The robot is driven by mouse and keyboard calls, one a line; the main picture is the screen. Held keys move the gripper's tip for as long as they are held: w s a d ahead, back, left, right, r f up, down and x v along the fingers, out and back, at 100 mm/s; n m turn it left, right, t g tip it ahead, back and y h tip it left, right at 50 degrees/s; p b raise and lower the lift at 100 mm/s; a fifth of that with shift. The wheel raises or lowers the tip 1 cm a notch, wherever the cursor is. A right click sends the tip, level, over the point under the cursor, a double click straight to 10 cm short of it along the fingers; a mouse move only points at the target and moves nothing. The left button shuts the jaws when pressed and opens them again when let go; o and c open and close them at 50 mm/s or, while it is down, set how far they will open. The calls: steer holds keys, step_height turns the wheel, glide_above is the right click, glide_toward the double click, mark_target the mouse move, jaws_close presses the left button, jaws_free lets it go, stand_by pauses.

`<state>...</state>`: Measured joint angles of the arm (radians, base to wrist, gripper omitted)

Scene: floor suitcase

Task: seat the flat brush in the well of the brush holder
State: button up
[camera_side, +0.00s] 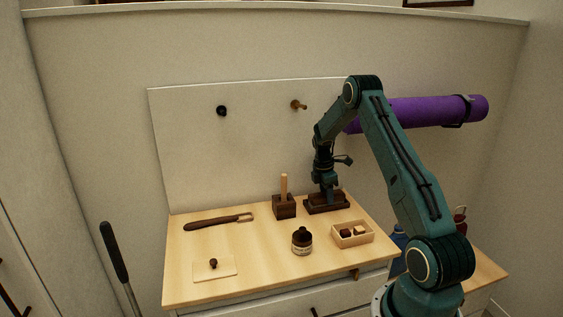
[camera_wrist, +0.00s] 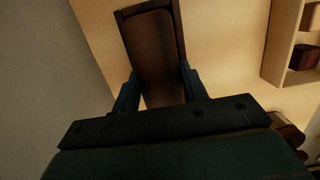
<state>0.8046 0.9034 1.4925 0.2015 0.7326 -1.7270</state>
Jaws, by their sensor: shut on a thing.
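The brush holder (camera_side: 340,208) is a dark brown, low, tray-like block at the back right of the wooden top, below my gripper (camera_side: 328,190). In the wrist view its dark rim (camera_wrist: 123,30) frames the flat brush (camera_wrist: 155,48), a brown block with rounded corners. My gripper (camera_wrist: 160,90) is shut on the brush, with one blue finger at each long side. The brush lies within the outline of the rim as seen from above. The brush's underside is hidden, and I cannot tell how deep it sits.
A dark block with an upright peg (camera_side: 283,207) stands just left of the holder. A small box with cubes (camera_side: 352,239) and a dark bottle (camera_side: 302,243) are in front. A looped wooden tool (camera_side: 212,223) and a knobbed plate (camera_side: 226,270) lie left. A white board rises behind.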

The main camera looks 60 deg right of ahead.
mark_target(323, 195)
steer(key=shift+f, duration=0.15)
steer(key=o, duration=1)
steer(key=shift+o, duration=0.2)
steer(key=shift+w+a+r, duration=0.15)
steer(key=shift+r, duration=1.15)
steer(key=shift+w+a+r, duration=0.1)
steer(key=shift+r, duration=1.2)
steer(key=shift+w+a+r, duration=0.15)
steer(key=shift+r, duration=1.15)
